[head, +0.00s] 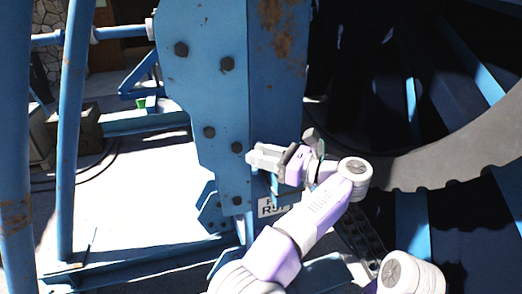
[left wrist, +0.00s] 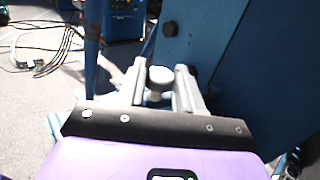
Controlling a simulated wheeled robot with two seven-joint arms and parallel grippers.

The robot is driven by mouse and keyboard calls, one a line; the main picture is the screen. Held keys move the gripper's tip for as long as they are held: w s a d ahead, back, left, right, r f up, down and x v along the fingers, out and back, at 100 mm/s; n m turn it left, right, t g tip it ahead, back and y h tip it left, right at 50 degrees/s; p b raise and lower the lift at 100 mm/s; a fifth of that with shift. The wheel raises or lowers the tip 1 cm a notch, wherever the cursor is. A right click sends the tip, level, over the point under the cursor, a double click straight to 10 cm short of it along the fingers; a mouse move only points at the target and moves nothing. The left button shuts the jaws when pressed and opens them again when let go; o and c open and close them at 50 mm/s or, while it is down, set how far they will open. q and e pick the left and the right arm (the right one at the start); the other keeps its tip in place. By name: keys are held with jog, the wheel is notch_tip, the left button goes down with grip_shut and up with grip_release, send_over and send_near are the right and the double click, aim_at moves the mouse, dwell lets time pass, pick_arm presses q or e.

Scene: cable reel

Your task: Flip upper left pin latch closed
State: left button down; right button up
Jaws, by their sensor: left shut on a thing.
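A blue steel upright plate (head: 215,75) with dark bolts stands in the middle of the head view. My left gripper (head: 258,158) is at the plate's lower right part, its fingers pointing left. In the left wrist view the two grey fingers (left wrist: 161,88) are shut on a grey round-headed pin (left wrist: 160,76), which sits between them beside the blue steel. The pin looks like part of a latch, but its lower end and the rest of the latch are hidden by the fingers. My right gripper is not in view.
A large dark reel rim (head: 440,165) fills the right side, close to my arm. Blue tubes (head: 75,120) stand at the left. A white label plate (head: 275,206) is below my gripper. Loose cables (left wrist: 50,50) lie on the floor in the left wrist view.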

pick_arm(q)
jog(key=shift+r, duration=0.1)
jog(key=c, duration=1)
grip_release()
jog(key=shift+c, duration=0.2)
jog(key=p+v, duration=0.2)
jog(key=v, duration=0.5)
jog(key=shift+d, duration=0.2)
jog(key=shift+s, duration=0.15)
